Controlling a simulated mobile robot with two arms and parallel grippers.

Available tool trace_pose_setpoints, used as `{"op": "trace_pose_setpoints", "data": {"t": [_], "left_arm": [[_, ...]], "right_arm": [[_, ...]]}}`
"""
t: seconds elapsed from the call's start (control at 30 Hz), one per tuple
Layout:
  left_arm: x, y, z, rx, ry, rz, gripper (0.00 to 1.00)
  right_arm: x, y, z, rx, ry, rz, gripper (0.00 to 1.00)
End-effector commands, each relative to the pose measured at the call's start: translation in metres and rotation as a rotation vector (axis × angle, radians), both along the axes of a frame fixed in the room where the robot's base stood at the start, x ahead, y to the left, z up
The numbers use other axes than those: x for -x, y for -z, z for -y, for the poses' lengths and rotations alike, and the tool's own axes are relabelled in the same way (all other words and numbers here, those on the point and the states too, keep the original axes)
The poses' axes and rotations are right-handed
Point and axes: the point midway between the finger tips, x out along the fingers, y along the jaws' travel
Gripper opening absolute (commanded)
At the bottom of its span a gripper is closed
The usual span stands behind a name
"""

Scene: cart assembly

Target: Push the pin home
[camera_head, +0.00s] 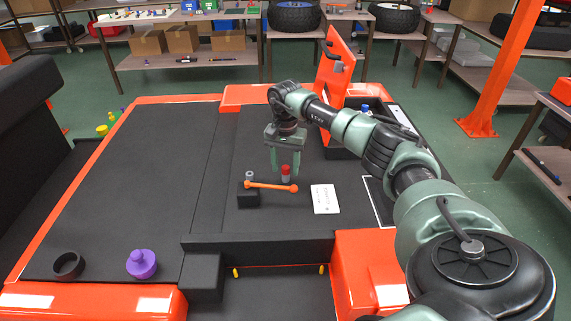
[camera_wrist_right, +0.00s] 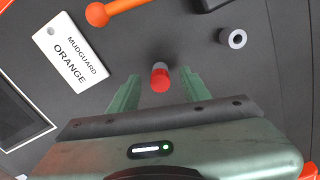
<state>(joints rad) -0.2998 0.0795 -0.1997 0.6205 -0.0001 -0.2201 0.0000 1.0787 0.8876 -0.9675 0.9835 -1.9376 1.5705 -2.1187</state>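A small pin (camera_head: 286,170) with a red top and a grey lower part stands upright over the dark worktop; its red end also shows in the wrist view (camera_wrist_right: 160,78). My right gripper (camera_head: 284,165) points down at it. In the wrist view the green fingers of the right gripper (camera_wrist_right: 159,83) are apart, one on each side of the red end, with gaps showing. How the pin's lower end sits is hard to tell. My left gripper is not in view.
An orange rod with a ball end (camera_head: 272,187) lies beside the pin. A white MUDGUARD ORANGE card (camera_head: 325,199) lies to the right. A purple knobbed part (camera_head: 141,264) and black ring (camera_head: 68,265) are front left.

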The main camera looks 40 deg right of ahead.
Motion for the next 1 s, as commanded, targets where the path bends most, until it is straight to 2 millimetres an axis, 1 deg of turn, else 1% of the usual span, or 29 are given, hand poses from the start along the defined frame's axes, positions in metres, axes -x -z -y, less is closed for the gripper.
{"op": "trace_pose_setpoints", "data": {"t": [0.27, 0.37, 0.6, 0.7, 0.83, 1.0], "left_arm": [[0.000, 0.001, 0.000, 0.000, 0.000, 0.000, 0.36], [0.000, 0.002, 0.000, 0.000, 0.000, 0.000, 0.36], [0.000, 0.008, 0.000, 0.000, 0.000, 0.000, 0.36], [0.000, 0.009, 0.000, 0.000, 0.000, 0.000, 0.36], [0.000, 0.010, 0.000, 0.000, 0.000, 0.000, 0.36], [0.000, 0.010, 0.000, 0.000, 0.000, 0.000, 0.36]], "right_arm": [[0.000, -0.002, 0.000, -0.001, 0.000, 0.001, 0.47], [-0.001, -0.012, 0.000, 0.000, -0.001, 0.004, 0.47], [-0.001, -0.053, 0.000, 0.001, 0.000, 0.004, 0.47], [-0.001, -0.066, 0.000, 0.000, 0.000, 0.002, 0.47], [-0.001, -0.076, 0.000, -0.001, 0.000, 0.001, 0.47], [0.000, -0.078, 0.000, 0.000, 0.000, -0.001, 0.47]]}}
